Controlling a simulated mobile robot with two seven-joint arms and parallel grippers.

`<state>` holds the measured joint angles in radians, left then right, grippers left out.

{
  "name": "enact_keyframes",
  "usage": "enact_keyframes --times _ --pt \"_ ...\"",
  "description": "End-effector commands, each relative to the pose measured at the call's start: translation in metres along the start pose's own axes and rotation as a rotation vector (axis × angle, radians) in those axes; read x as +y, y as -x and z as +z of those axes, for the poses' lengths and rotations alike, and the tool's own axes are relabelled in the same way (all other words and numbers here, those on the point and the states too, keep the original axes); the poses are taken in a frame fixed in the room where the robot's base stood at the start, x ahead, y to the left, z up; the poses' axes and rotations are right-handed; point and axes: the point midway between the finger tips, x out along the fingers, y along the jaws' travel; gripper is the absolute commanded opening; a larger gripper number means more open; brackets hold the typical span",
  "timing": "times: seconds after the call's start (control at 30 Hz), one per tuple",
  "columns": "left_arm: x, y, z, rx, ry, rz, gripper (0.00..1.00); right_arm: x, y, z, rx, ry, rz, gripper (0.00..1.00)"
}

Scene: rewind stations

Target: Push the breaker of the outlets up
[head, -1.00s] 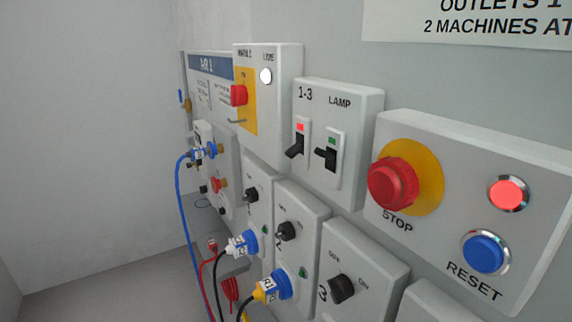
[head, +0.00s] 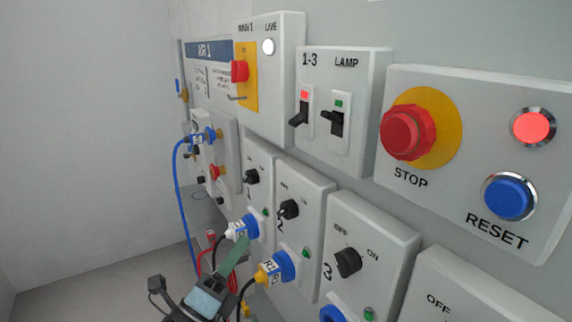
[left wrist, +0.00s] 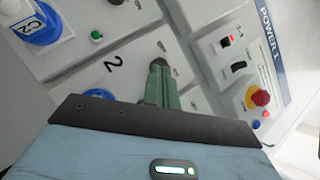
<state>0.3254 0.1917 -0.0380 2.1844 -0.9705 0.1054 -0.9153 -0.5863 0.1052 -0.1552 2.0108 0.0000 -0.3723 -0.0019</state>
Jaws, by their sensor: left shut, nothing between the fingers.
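The breaker box (head: 322,75) is on the wall in the head view, with two black switches. The outlets' breaker marked 1-3 (head: 299,115) has its lever tilted down under a red window. The LAMP breaker (head: 333,121) beside it has a green window. My left gripper (head: 240,246) is low at the picture's bottom, below and left of the breakers and apart from them, near the plugs. Its green fingers are shut and empty. In the left wrist view the fingers (left wrist: 158,68) point at the panel marked 2, and the breaker box (left wrist: 218,58) is to their right. My right gripper is not in view.
Right of the breakers is a panel with a red STOP button (head: 407,132), a blue RESET button (head: 508,196) and a lit red lamp (head: 533,127). Outlet panels with black knobs (head: 289,209) and blue plugs (head: 284,266) are below. Cables hang at left.

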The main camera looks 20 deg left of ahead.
Motion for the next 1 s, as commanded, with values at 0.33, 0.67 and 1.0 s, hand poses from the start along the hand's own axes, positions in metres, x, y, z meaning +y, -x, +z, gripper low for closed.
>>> enact_keyframes --times 0.33,0.67,1.0 --pt "-0.084 -0.057 0.026 -0.018 -0.630 -0.333 0.00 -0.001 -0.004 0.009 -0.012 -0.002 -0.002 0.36" --pt "-0.098 -0.064 0.029 -0.028 -0.752 -0.382 0.00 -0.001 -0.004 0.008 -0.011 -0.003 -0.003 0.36" --pt "-0.102 -0.071 0.029 -0.030 -0.747 -0.383 0.00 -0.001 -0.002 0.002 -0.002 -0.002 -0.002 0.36"
